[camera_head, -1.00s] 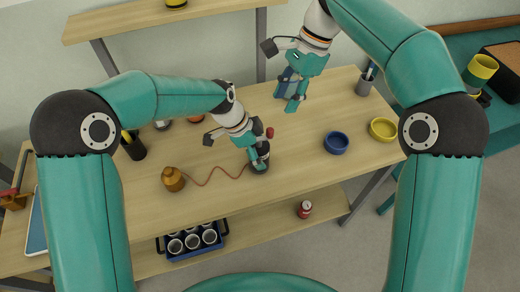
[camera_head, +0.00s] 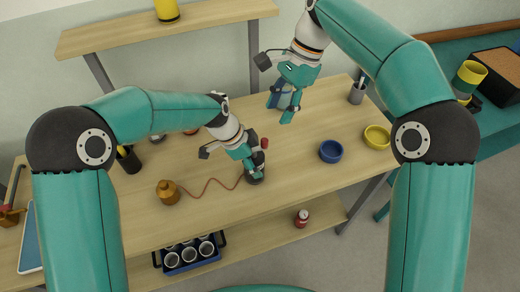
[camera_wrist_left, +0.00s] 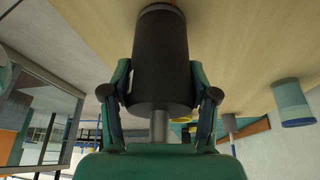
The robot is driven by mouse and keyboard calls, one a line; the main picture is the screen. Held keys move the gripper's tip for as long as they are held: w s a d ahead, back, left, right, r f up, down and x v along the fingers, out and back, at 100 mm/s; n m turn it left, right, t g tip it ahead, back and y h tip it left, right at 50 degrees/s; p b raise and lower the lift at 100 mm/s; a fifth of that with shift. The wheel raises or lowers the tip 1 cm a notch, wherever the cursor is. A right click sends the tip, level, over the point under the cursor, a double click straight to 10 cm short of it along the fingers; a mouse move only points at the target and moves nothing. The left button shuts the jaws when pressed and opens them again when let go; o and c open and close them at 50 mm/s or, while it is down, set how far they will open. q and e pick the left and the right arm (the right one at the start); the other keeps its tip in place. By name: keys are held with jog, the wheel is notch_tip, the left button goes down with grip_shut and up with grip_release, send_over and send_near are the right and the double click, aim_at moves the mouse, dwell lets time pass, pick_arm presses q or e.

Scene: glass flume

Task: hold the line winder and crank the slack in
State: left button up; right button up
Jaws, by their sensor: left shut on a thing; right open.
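The line winder is a dark cylinder (camera_head: 257,177) with a red crank knob (camera_head: 265,143) at its upper right, standing on the bench. My left gripper (camera_head: 252,170) is shut on it; in the left wrist view its fingers close on both sides of the black body (camera_wrist_left: 160,60). A slack brown line (camera_head: 212,186) runs in waves over the bench from the winder to an orange-brown weight (camera_head: 168,193). My right gripper (camera_head: 283,108) is open and empty, above the bench's back part, up and right of the winder. The winder's lower part is partly hidden by the left fingers.
A blue bowl (camera_head: 331,152) and a yellow bowl (camera_head: 377,137) stand right of the winder. A grey pen cup (camera_head: 356,94) stands at the back right. The wooden bench (camera_head: 300,185) is bare around the winder's front.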

aim_at(266, 139)
jog(key=a+f+n, duration=0.1)
jog(key=f+n, duration=0.2)
jog(key=n, duration=0.8)
jog(key=s+a+f+n, duration=0.1)
jog(key=f+n, duration=0.2)
jog(key=n, duration=0.9)
jog(key=a+f+n, duration=0.1)
jog(key=f+n, duration=0.2)
jog(key=n, duration=0.8)
jog(key=shift+s+a+f+n+y, duration=0.1)
jog(key=shift+s+n+y, duration=0.1)
jog(key=shift+n+y, duration=0.15)
